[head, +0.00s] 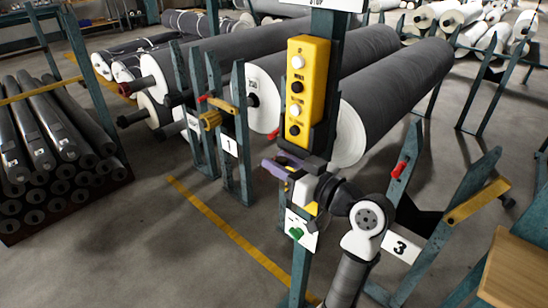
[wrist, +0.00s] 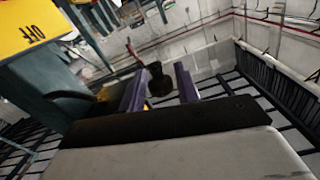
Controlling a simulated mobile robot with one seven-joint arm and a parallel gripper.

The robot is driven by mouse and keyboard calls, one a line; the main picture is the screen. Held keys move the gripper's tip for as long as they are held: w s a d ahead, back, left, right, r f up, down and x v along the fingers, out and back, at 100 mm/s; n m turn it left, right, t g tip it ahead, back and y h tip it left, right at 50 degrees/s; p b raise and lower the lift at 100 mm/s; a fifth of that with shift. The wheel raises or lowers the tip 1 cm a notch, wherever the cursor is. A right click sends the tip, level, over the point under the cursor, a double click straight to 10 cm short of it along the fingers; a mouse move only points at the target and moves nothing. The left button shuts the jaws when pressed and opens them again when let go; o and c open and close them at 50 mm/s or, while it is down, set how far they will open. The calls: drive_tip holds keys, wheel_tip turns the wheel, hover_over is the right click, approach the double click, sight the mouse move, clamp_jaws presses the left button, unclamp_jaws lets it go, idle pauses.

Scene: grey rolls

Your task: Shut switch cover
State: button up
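A yellow switch box (head: 305,92) with white and black round buttons is fixed upright on a teal post in the head view. A dark part (head: 297,152) sits at its lower end; I cannot tell whether this is the switch cover. A lettered yellow corner (wrist: 35,28) shows at upper left in the wrist view. My gripper (head: 277,168) is just below the box, its purple fingers pointing left. In the wrist view my gripper (wrist: 160,86) is open, with a gap between the fingers. A black knob-like shape (wrist: 159,79) appears in that gap; its distance and any contact are unclear.
Large grey rolls (head: 395,90) lie behind the post. Teal stands with red handles, such as the one marked 1 (head: 229,145), are on both sides. Dark rolls (head: 45,150) are stacked at left. The floor (head: 150,240) at lower left is clear.

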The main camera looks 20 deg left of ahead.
drive_tip(key=shift+a, duration=0.15)
clamp_jaws()
drive_tip(key=shift+f+b, duration=0.2)
drive_tip(key=shift+b, duration=0.2)
